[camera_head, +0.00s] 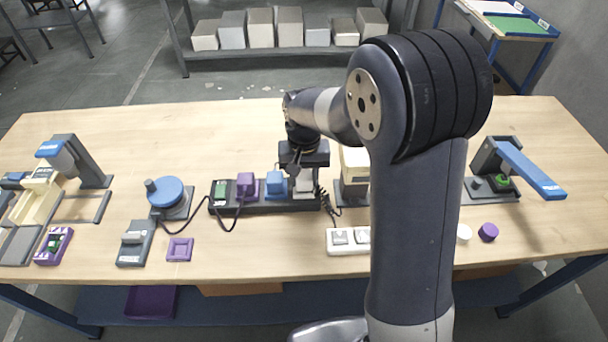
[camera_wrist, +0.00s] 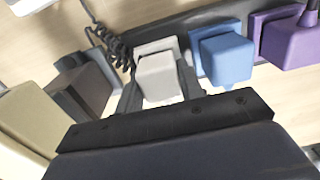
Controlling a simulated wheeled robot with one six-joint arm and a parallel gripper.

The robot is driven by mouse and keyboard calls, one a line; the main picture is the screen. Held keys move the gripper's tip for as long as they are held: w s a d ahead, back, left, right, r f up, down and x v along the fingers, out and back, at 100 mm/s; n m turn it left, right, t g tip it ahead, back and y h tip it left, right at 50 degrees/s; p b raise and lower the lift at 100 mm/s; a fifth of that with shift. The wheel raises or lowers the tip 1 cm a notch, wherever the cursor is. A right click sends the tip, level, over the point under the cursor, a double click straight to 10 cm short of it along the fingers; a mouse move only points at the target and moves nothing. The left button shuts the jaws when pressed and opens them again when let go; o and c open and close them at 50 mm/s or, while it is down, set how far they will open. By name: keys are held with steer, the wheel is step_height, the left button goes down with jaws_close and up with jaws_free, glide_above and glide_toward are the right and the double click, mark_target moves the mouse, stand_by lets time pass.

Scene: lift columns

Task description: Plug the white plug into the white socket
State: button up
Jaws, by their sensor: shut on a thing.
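The white plug (camera_wrist: 158,76) sits between the two fingers of my gripper (camera_wrist: 160,88) in the wrist view, which are shut on its sides. The white socket (camera_wrist: 156,46) shows as a pale square rim just behind the plug, on the dark power strip (camera_wrist: 200,24). The plug lines up with it and appears to be at or in it; the depth of seating cannot be told. In the head view my gripper (camera_head: 303,168) points down over the right part of the strip, with the white plug (camera_head: 304,184) below it.
A blue plug (camera_wrist: 226,55) and a purple plug (camera_wrist: 290,42) stand in the strip beside the white one. A coiled black cord (camera_wrist: 112,42) lies on the other side. A white switch block (camera_head: 342,240) lies in front. A blue round device (camera_head: 168,192) stands left.

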steer(key=o, duration=1)
steer(key=shift+o, duration=0.4)
steer(key=shift+o, duration=0.5)
steer(key=shift+r+p, duration=2.8)
steer(key=shift+r, duration=0.75)
steer(key=shift+f, duration=0.2)
step_height(320, 180, down, 6)
steer(key=b, duration=0.5)
steer(key=shift+f, duration=0.25)
